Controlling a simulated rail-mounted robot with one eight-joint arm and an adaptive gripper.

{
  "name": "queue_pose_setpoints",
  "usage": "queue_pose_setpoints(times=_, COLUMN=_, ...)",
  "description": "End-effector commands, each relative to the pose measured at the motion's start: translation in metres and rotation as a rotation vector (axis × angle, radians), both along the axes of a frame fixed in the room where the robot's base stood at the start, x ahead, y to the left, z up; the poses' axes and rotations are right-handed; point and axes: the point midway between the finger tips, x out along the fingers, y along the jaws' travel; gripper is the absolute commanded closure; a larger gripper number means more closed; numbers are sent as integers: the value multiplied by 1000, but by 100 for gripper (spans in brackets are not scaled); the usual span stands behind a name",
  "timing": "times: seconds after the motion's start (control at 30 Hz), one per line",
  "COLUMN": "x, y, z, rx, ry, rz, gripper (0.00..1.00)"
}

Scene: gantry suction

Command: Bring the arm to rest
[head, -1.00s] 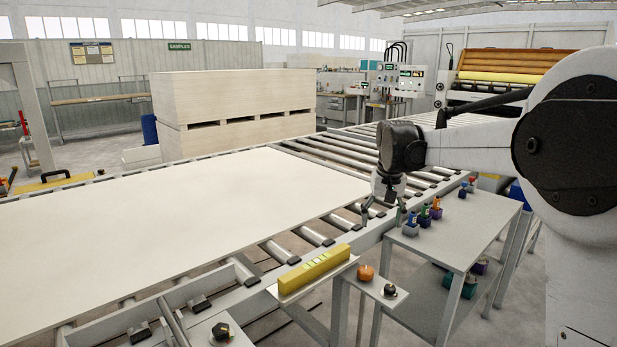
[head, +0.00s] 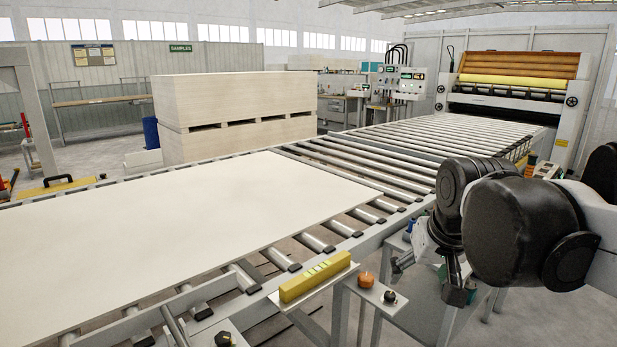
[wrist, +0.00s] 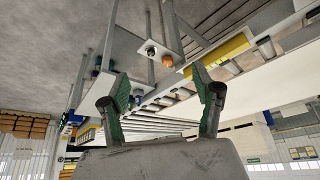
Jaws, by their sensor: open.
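My gripper (head: 428,278) hangs at the right of the head view, over the small grey side table, partly hidden by my own dark wrist joints. Its fingers are spread apart with nothing between them. In the wrist view my gripper (wrist: 160,84) shows two green-padded fingers wide apart and empty. My arm is folded at the right edge of the head view, to the right of the roller conveyor (head: 455,150) and clear of the white board (head: 190,215).
A yellow bar (head: 315,277) lies on a small shelf beside the conveyor, near an orange knob (head: 366,280) and a dark knob (head: 390,297). The side table (head: 415,315) stands below my gripper. A pallet stack (head: 235,110) stands behind the conveyor.

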Motion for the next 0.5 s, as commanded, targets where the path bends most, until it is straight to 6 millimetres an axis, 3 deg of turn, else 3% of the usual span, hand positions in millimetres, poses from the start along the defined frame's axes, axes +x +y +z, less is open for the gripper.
queue_pose_setpoints(times=0.1, x=-33, y=0, z=-8, rx=-2, ry=-34, rz=2, gripper=37)
queue_pose_setpoints(times=0.3, x=-81, y=0, z=-29, rx=-3, ry=-92, rz=6, gripper=37)
queue_pose_setpoints(times=0.5, x=-111, y=0, z=-49, rx=-6, ry=-136, rz=9, gripper=37)
